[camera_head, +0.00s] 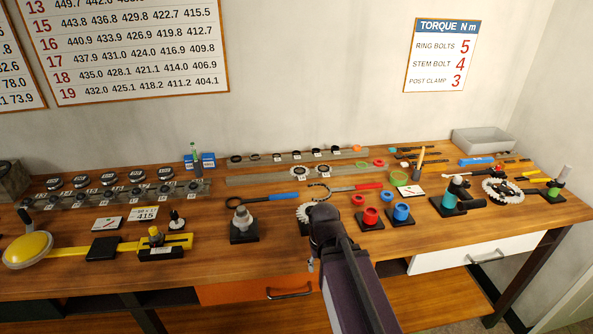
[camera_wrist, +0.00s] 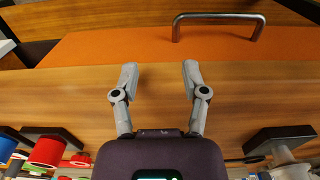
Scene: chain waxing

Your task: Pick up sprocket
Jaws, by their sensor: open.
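Another white-toothed ring (camera_head: 501,190) lies at the right of the bench. No sprocket shows clearly in the wrist view.
A grey stepped piece on a black base (camera_head: 243,225) stands left of my arm. Red (camera_head: 371,217) and blue (camera_head: 402,213) cups stand to its right. A blue-handled tool (camera_head: 280,197) and a red-handled tool (camera_head: 350,187) lie behind. Bare wood shows at the front left.

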